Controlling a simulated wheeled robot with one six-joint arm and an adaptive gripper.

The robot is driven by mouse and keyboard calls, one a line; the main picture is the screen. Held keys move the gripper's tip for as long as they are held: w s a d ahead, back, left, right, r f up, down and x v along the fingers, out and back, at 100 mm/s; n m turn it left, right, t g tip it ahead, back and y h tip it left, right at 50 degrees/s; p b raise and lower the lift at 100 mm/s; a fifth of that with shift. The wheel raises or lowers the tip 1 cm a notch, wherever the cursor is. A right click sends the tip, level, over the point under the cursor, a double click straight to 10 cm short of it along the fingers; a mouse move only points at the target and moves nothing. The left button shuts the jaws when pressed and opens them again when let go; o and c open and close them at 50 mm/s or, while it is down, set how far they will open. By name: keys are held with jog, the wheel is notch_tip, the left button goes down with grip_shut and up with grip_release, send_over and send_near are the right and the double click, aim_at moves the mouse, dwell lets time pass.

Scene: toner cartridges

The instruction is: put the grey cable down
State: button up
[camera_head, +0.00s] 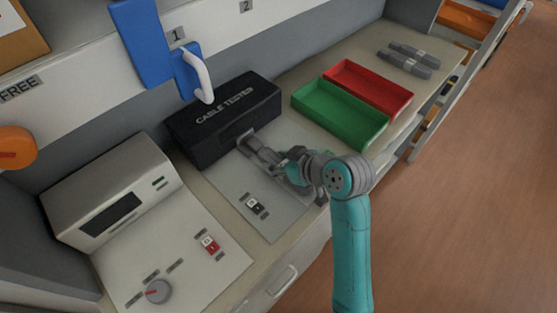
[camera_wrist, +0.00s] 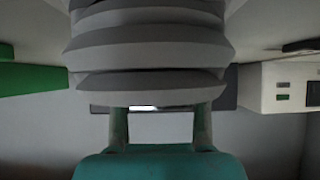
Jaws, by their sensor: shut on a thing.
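My gripper (camera_head: 276,160) reaches in from the right, low in front of the black cable tester (camera_head: 221,118). It is shut on the grey cable (camera_head: 253,144), whose grey end shows at the tester's front face. I cannot tell whether that end is in the tester or only close to it. In the wrist view the ribbed grey cable body (camera_wrist: 150,48) fills the top middle, close to the camera, and hides much of the tester behind it. My fingers partly hide the cable in the head view.
Green (camera_head: 338,115) and red (camera_head: 369,88) trays stand right of the tester. Two grey connector-like pieces (camera_head: 408,60) lie beyond them. A beige machine (camera_head: 112,190) stands left. A blue holder with a white hook (camera_head: 199,72) hangs above the tester. Bare bench shows around the grey pieces.

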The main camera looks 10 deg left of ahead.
jog(key=shift+f, duration=0.1)
jog(key=o, duration=1.3)
jog(key=shift+r, duration=0.2)
jog(key=v, duration=1.2)
